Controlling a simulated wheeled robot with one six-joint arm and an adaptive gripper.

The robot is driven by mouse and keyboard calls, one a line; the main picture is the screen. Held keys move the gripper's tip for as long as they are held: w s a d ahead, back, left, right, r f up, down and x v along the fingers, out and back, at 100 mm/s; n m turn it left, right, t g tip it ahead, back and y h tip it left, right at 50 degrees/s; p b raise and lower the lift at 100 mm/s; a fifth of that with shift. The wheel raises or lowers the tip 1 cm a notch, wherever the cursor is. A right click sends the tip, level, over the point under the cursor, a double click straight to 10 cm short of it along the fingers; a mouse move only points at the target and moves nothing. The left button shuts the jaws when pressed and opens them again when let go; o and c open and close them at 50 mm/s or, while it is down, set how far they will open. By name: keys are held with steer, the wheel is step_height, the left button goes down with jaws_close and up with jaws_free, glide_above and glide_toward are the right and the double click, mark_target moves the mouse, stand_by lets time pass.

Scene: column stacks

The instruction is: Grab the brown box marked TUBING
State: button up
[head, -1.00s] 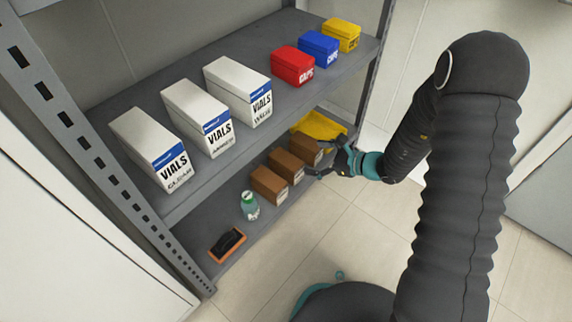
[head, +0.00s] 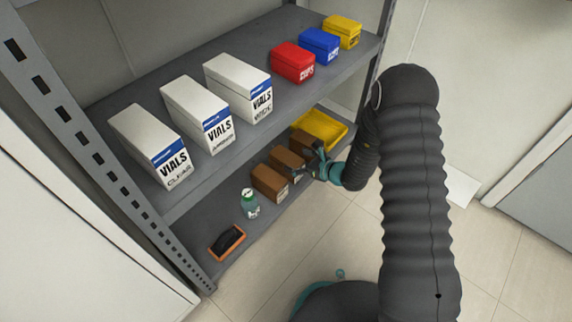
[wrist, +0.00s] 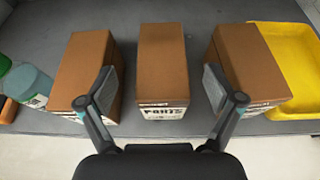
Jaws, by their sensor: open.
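Three brown boxes stand in a row on the lower shelf: the left one (head: 268,183), the middle one (head: 284,163) and the right one (head: 303,143). In the wrist view the middle box (wrist: 163,62) has a white label that seems to read PARTS, with smaller unreadable text below. The labels of the left box (wrist: 84,65) and right box (wrist: 250,62) are mostly hidden or unreadable, so I cannot tell which is marked TUBING. My gripper (head: 313,165) is open and empty at the boxes' front. In the wrist view its fingers (wrist: 161,85) spread wide around the middle box's front, overlapping both neighbours.
A yellow tray (head: 322,128) lies right of the boxes. A green-capped bottle (head: 249,205) and an orange-and-black item (head: 227,241) stand left. The upper shelf (head: 255,140) overhangs, bearing white VIALS boxes (head: 198,118) and small coloured boxes (head: 293,63). The floor in front is clear.

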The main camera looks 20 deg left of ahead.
mark_target(288, 157)
steer(key=shift+b+x, duration=0.35)
steer(key=shift+x, duration=2.35)
steer(key=shift+w+d, duration=0.1)
steer(key=c, duration=1.4)
